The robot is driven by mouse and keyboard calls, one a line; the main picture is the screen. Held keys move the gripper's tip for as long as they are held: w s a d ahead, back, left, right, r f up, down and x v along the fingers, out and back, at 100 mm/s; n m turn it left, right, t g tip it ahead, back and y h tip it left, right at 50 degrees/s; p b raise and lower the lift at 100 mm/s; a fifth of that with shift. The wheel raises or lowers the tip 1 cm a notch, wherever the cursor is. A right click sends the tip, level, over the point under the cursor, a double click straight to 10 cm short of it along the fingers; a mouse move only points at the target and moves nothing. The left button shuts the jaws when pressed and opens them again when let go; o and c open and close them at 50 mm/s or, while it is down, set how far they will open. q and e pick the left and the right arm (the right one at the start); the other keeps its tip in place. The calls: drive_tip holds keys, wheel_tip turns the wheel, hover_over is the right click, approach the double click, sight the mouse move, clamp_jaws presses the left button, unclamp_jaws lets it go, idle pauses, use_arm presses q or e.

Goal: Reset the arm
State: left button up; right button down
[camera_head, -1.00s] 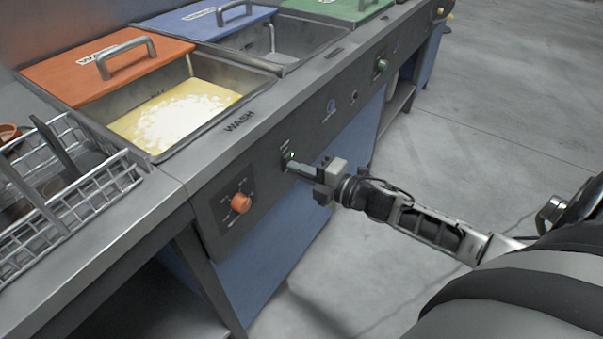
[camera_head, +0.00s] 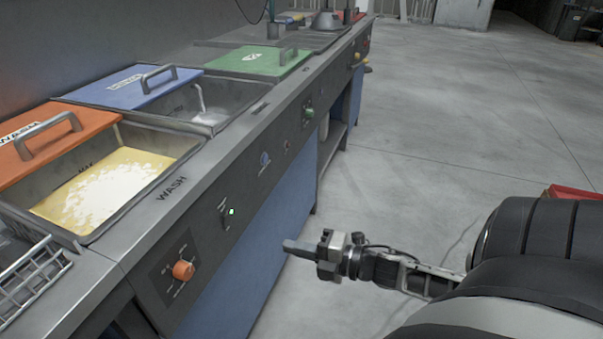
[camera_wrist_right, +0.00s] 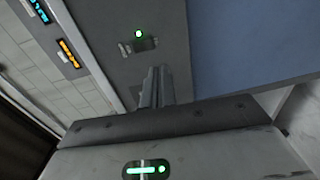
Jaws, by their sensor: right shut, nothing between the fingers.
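My right gripper (camera_head: 290,246) is shut and empty. It hangs in the air in front of the sink unit's front panel (camera_head: 252,190), apart from it, above the floor. In the right wrist view its closed fingers (camera_wrist_right: 155,85) point toward the grey panel, where a small switch has a lit green light (camera_wrist_right: 138,34). The same lit switch (camera_head: 227,213) shows on the panel in the head view, left of the gripper. My left gripper is not in view.
A wash basin (camera_head: 190,148) with yellowish foamy water and an orange lid (camera_head: 85,135) is at the left. Blue (camera_head: 120,92) and green (camera_head: 245,62) lids lie beyond. An orange knob (camera_head: 183,270) and a wire rack (camera_head: 40,290) are nearer.

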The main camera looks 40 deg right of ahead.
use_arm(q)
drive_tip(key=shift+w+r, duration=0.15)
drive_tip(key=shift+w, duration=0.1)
use_arm(e)
drive_tip(key=shift+s+d+f, duration=0.1)
drive_tip(key=shift+s+d, duration=0.15)
drive_tip(key=shift+s, duration=0.25)
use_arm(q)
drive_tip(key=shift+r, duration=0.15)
use_arm(e)
drive_tip(key=shift+a, duration=0.1)
